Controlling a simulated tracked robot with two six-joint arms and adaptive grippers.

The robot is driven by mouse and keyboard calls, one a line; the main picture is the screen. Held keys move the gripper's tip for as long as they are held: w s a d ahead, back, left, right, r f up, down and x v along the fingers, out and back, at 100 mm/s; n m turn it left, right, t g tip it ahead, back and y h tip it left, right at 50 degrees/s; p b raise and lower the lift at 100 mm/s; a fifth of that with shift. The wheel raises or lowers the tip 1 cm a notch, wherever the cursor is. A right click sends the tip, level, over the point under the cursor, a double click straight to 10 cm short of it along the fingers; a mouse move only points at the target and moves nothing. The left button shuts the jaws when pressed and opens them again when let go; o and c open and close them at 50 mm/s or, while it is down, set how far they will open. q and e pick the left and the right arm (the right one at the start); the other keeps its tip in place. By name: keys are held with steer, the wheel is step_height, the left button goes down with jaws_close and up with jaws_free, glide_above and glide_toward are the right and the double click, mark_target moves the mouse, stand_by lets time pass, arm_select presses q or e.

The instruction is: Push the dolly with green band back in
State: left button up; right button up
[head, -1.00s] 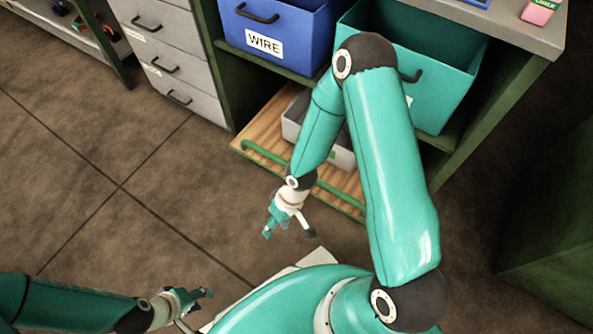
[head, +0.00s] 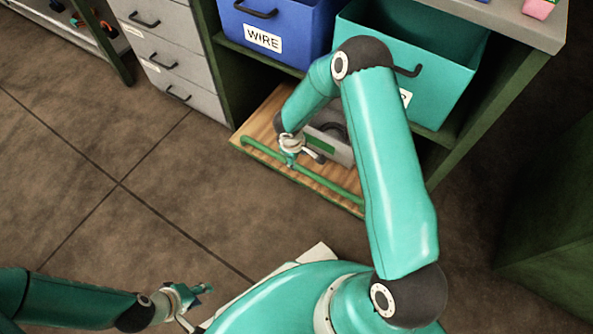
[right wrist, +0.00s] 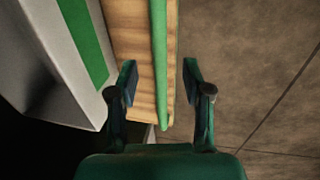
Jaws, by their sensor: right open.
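The wooden dolly (head: 262,117) sticks out from under the bench's lower opening. A green bar (head: 340,190) runs along its front edge. On it stands a grey bin (head: 340,154) with a green band (head: 320,143). My right gripper (head: 297,158) is over the front edge at the bar. In the right wrist view my right gripper (right wrist: 160,85) is open, with the green bar (right wrist: 160,50) between its fingers; I cannot tell if they touch it. The banded bin (right wrist: 75,50) is at the left there. My left gripper (head: 200,290) is low at the left, away from the dolly; its jaw opening is unclear.
A blue WIRE bin (head: 285,30) and a teal bin (head: 420,70) sit on the shelf above the dolly. Grey drawers (head: 165,60) stand to the left. A green block (head: 560,230) is at the right. The floor (head: 120,200) in front is clear.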

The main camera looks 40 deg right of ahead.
steer(key=f, duration=0.2)
steer(key=d+f+b, duration=0.1)
steer(key=f, duration=0.2)
steer(key=f+b, duration=0.1)
steer(key=f, duration=0.2)
steer(key=shift+w+d+f, duration=0.25)
steer(key=shift+w+d, duration=0.05)
jaws_close()
